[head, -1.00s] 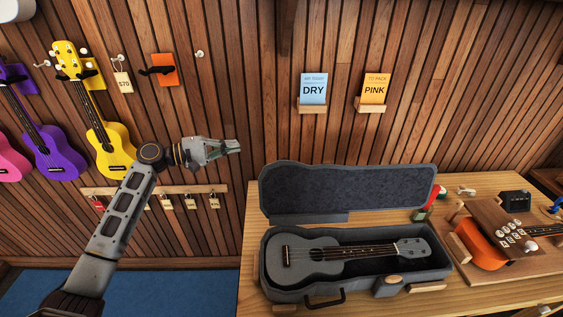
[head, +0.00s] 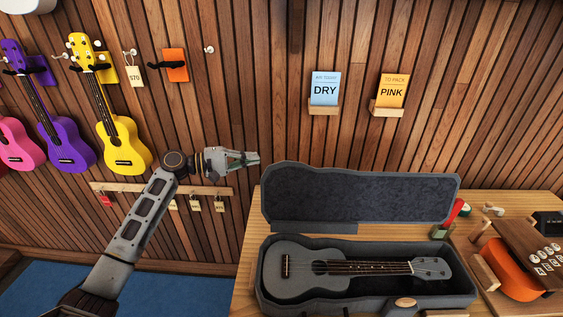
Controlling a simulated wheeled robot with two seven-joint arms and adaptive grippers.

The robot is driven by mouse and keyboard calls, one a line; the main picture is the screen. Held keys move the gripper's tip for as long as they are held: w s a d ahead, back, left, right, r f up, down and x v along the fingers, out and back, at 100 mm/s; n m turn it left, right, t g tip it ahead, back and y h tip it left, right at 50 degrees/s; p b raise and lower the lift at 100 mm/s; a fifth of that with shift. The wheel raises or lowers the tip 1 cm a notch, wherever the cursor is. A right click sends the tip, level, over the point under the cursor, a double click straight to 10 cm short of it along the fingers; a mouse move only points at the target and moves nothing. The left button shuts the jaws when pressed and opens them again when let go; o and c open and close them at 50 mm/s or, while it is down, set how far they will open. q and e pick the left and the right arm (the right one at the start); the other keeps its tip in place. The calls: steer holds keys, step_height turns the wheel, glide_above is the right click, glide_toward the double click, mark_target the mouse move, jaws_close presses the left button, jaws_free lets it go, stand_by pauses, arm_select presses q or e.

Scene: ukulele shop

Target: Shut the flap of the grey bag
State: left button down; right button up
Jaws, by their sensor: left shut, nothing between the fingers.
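The grey bag (head: 461,293) is a ukulele case lying on the wooden table, with its flap (head: 360,193) standing open at the back, dark lining facing me. A grey ukulele (head: 300,274) lies inside, its neck pointing right. My left gripper (head: 257,158) is shut and empty. In the picture it is just above and left of the flap's upper left corner, apart from it, pointing right. My right gripper is not in view.
To the right of the bag are a red-topped bottle (head: 450,216) and a wooden stand with an orange ukulele (head: 510,276). Coloured ukuleles, including a yellow one (head: 124,148), hang at left. Tags hang from a low rail (head: 160,189).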

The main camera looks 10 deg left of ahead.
arm_select(q)
steer(key=shift+r+p+x, duration=0.4)
steer(key=shift+p+x, duration=0.4)
steer(key=shift+x, duration=4.25)
steer(key=shift+s+d+r+p, duration=0.1)
steer(key=shift+s+d+p, duration=0.15)
steer(key=shift+s, duration=0.7)
steer(key=shift+s+d+p, duration=0.2)
steer(key=shift+s+p, duration=0.05)
steer(key=shift+s, duration=0.75)
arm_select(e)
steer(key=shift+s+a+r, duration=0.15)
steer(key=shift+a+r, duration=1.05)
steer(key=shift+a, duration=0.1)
